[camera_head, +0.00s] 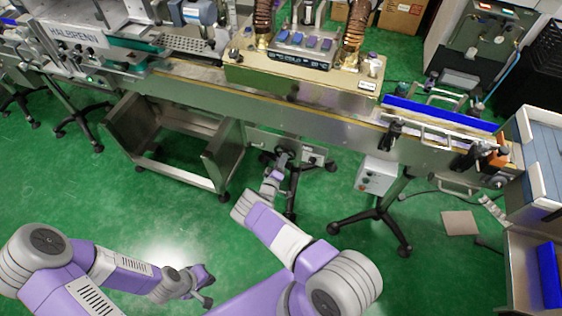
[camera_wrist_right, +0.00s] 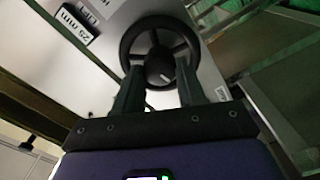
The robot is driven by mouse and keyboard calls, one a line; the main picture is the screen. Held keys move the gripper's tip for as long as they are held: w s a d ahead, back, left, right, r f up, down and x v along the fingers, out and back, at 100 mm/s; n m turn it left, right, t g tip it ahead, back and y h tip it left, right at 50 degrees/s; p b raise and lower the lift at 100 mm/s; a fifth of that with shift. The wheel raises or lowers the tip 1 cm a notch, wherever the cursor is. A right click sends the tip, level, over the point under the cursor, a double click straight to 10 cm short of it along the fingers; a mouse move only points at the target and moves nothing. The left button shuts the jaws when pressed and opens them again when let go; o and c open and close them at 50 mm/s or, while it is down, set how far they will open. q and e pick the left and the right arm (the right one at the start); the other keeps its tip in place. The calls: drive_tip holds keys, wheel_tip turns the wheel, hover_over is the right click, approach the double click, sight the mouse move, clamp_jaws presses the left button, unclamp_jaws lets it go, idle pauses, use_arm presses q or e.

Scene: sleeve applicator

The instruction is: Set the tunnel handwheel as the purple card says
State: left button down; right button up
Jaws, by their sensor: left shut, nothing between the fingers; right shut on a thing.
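The black handwheel (camera_wrist_right: 127,50) has spokes and a round hub with a white mark. It sits on a light panel in the right wrist view, and it shows small and dark below the conveyor in the head view (camera_head: 284,153). My right gripper (camera_wrist_right: 160,84) is shut on the handwheel, with its two dark fingers at the wheel's lower part. A tilted label reading "25 mm" (camera_wrist_right: 75,25) is beside the wheel. My left gripper (camera_head: 205,288) is shut and empty, low over the green floor. I cannot make out a purple card's text.
The long conveyor (camera_head: 270,104) runs above the wheel, with the beige tunnel housing (camera_head: 290,75) on it. An open metal frame (camera_head: 165,160) stands left of my right gripper. A grey control box (camera_head: 376,175) on a stand is to the right.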

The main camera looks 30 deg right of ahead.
drive_tip(key=o, duration=1.1)
drive_tip(key=shift+c, duration=0.2)
drive_tip(key=shift+s, duration=0.1)
drive_tip(key=p+v, duration=0.2)
drive_tip(key=v, duration=0.5)
drive_tip(key=shift+s+a, duration=0.15)
drive_tip(key=shift+s, duration=0.05)
